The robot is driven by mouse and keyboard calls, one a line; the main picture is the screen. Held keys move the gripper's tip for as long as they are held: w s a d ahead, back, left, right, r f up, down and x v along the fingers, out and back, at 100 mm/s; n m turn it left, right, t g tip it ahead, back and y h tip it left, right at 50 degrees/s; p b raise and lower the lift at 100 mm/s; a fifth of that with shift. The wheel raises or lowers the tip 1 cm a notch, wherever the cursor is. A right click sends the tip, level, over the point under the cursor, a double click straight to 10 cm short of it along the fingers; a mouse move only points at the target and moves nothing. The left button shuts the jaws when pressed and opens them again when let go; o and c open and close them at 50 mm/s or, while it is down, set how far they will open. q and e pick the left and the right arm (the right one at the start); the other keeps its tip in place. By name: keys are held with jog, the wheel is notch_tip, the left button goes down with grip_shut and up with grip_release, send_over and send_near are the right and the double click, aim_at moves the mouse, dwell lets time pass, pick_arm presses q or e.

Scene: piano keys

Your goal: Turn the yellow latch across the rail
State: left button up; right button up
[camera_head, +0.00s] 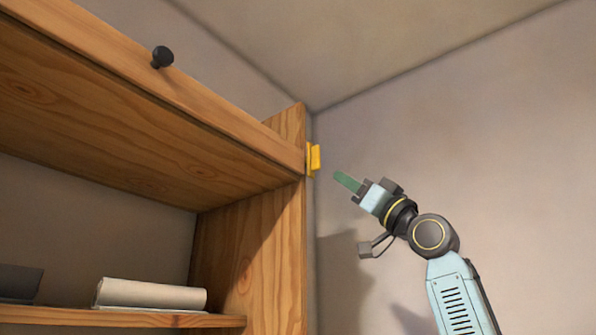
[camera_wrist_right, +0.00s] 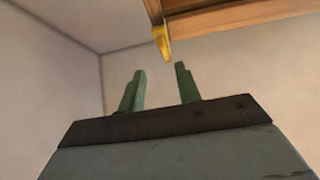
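The yellow latch (camera_head: 314,159) sits at the right end of the wooden rail (camera_head: 190,95), by the edge of the cabinet's side panel. My right gripper (camera_head: 347,181) is just right of the latch and slightly lower, with a gap between them in the head view. In the right wrist view the latch (camera_wrist_right: 161,41) hangs upright beyond the fingertips, between them and nearer the right one. The green fingers of the right gripper (camera_wrist_right: 160,72) stand apart with nothing between them. My left gripper is in neither view.
On a lower shelf (camera_head: 120,317) lie a pale roll (camera_head: 150,294) and a dark object (camera_head: 20,283). The space in front of the wall (camera_head: 450,130) around my right arm is clear.

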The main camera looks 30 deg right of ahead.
aim_at(320, 153)
jog(key=shift+y, duration=0.3)
jog(key=p+x, duration=0.2)
jog(key=x, duration=0.1)
jog(key=s+r+p+x, duration=0.1)
jog(key=x, duration=0.1)
jog(key=p+x, duration=0.2)
jog(key=x, duration=0.1)
jog(key=shift+r+p, duration=0.3)
jog(key=shift+r, duration=0.15)
jog(key=p+x, duration=0.2)
jog(key=x, duration=0.1)
jog(key=shift+w+a+r+p, duration=0.1)
jog(key=shift+w+r+p, duration=0.05)
jog(key=shift+w+p, duration=0.15)
jog(key=shift+w+a+r, duration=0.1)
jog(key=shift+w, duration=0.05)
grip_shut()
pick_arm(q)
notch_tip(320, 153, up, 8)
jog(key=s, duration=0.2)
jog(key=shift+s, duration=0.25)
